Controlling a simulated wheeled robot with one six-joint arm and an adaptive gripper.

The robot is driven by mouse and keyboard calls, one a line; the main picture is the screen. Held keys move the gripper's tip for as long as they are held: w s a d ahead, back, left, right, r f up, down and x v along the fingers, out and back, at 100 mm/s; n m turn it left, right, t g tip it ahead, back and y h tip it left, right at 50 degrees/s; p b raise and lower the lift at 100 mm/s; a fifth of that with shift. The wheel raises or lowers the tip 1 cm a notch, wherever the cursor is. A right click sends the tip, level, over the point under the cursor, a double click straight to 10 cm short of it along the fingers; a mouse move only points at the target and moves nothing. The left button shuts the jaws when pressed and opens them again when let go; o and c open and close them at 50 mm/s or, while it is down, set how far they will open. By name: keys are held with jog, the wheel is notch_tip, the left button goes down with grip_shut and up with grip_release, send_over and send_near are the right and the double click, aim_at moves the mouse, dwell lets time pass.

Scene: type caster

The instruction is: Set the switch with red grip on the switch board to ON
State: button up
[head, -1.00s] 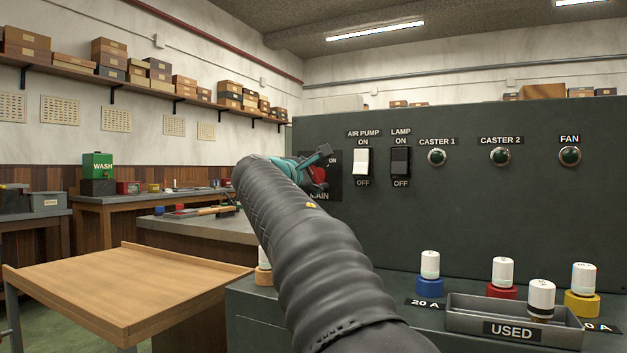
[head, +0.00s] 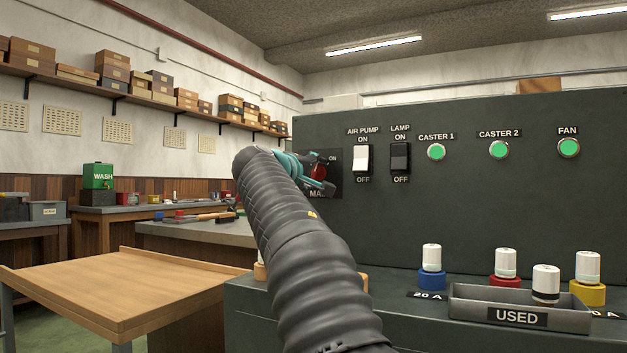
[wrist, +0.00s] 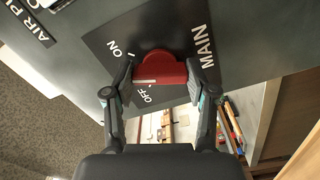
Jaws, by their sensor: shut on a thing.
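The switch with the red grip (head: 319,172) is on the black MAIN plate (head: 334,188) at the left of the switch board (head: 470,215). In the wrist view the red grip (wrist: 162,68) is between my two fingers, with ON and OFF printed at its left. A pale stripe marks the grip's left end. Whether it lines up exactly with ON is hard to tell. My gripper (wrist: 160,82) is shut on the red grip. In the head view my gripper (head: 318,181) partly covers the plate.
The white AIR PUMP switch (head: 362,158) and dark LAMP switch (head: 400,157) are right of the plate. Lamps CASTER 1 (head: 436,152), CASTER 2 (head: 499,149) and FAN (head: 568,148) glow green. A USED tray (head: 470,309) and several fuses stand on the ledge below.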

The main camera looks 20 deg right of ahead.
jog(key=m+b, duration=0.1)
jog(key=m, duration=0.3)
jog(key=shift+m, duration=0.3)
dwell(0.5)
jog(key=o, duration=1.2)
jog(key=shift+c, duration=0.2)
jog(key=v, duration=1.2)
